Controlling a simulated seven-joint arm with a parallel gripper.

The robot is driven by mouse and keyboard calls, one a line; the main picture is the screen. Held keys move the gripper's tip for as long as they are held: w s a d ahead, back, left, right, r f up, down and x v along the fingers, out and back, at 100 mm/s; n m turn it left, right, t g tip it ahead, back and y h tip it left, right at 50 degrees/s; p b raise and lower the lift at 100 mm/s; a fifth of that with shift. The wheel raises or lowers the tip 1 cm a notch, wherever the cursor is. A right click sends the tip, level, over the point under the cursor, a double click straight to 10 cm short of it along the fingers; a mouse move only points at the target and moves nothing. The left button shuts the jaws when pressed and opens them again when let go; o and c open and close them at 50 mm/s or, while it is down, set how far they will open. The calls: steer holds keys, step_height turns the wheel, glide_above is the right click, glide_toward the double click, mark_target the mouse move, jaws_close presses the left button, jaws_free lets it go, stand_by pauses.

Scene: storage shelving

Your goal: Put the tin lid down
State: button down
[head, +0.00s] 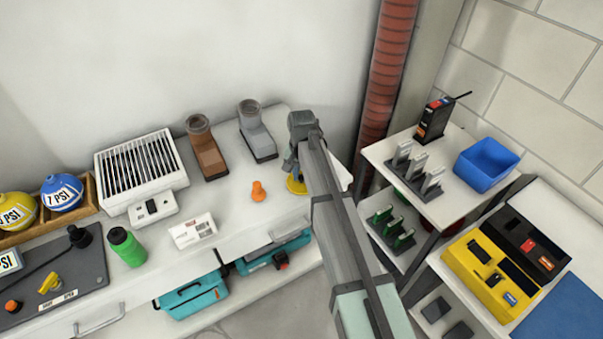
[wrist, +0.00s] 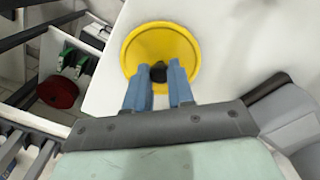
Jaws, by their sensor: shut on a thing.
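The tin lid is a round yellow disc with a dark knob at its middle. In the wrist view the tin lid (wrist: 160,42) lies flat against or just above the white tabletop (wrist: 225,75), and I cannot tell whether it touches. My gripper (wrist: 160,75) has its blue fingers shut on the dark knob. In the head view the lid (head: 296,186) shows as a small yellow patch under my gripper (head: 291,170), near the right end of the white table; my arm hides the rest of it.
An orange pear-shaped thing (head: 258,191) stands just left of the lid. A grey boot (head: 256,133) and a brown boot (head: 205,150) stand behind, to the left. A shelf unit with a blue bin (head: 486,163) is at the right, across a gap. The front table edge is close.

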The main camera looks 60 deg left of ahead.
mark_target(301, 176)
steer(key=c, duration=1)
jaws_free()
steer(key=shift+r, duration=0.15)
step_height(301, 176, up, 12)
